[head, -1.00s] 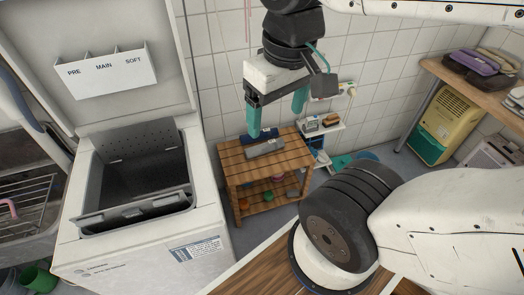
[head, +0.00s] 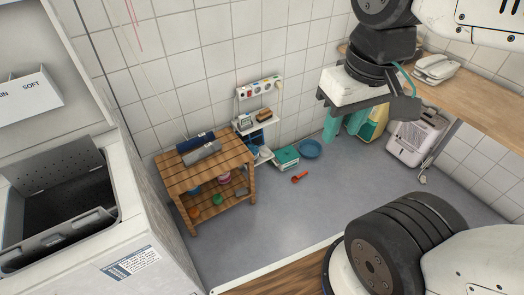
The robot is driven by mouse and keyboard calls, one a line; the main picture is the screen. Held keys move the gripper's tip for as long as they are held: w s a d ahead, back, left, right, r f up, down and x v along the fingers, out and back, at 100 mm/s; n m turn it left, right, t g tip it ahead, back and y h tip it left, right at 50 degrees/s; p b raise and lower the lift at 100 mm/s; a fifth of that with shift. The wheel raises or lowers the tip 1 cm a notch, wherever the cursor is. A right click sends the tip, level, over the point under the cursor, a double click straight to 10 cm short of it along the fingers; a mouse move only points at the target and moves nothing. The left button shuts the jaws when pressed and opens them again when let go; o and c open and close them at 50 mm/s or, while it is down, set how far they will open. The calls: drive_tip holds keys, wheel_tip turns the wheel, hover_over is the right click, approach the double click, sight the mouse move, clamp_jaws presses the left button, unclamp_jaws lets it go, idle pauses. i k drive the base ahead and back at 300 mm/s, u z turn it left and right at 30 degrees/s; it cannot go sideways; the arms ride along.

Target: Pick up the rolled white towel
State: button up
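I cannot make out a plainly white rolled towel in the head view. Two rolled items lie side by side on top of the slatted wooden cart (head: 233,158): a dark blue roll (head: 194,141) at the back and a light grey roll (head: 202,151) in front. My gripper (head: 344,127) hangs at the upper right with its teal fingers pointing down. The fingers are apart with nothing between them. It is well to the right of the cart in the picture and touches nothing visible.
A white top-loading machine (head: 150,255) with its lid up stands at left. A small shelf (head: 257,125) is beside the cart. A teal box (head: 286,157), blue basin (head: 310,148) and red object (head: 300,177) are on the floor. A wooden counter (head: 490,105) runs along the right.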

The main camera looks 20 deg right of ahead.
sight(209, 148)
drive_tip(key=z, duration=0.4)
drive_tip(key=k, duration=0.6)
drive_tip(key=z, duration=0.85)
drive_tip(key=i, duration=1.4)
drive_tip(key=u, duration=1.5)
drive_tip(key=i, duration=0.85)
drive_tip(key=u, duration=0.15)
